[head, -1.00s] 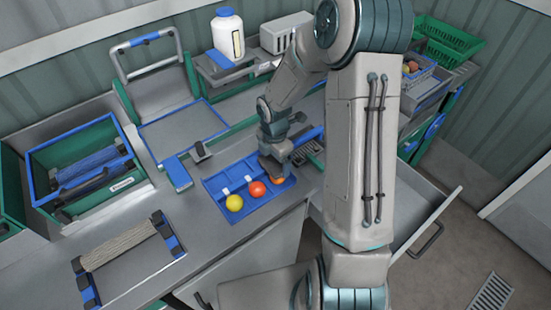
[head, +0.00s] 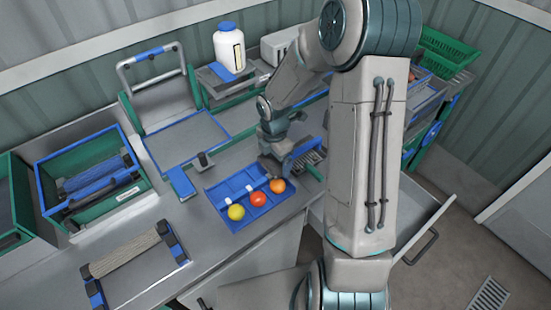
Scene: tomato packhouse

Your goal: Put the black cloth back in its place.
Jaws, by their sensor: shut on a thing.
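My gripper (head: 270,162) is at the far right end of a blue tray (head: 226,189), just behind an orange tomato (head: 277,186). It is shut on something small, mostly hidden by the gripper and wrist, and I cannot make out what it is. No black cloth can be told for certain. A dark rolled or bar-like thing (head: 112,188) lies along the front of a green crate (head: 88,217) at left, beside a blue roll (head: 92,174). I cannot tell whether it is cloth.
A red tomato (head: 258,199) and a yellow one (head: 236,212) lie in the blue tray. A frame with a beige roll (head: 125,252) lies at the front left. A white jar (head: 229,48) stands on a rear shelf. An open drawer (head: 420,205) juts out at right, beside my arm.

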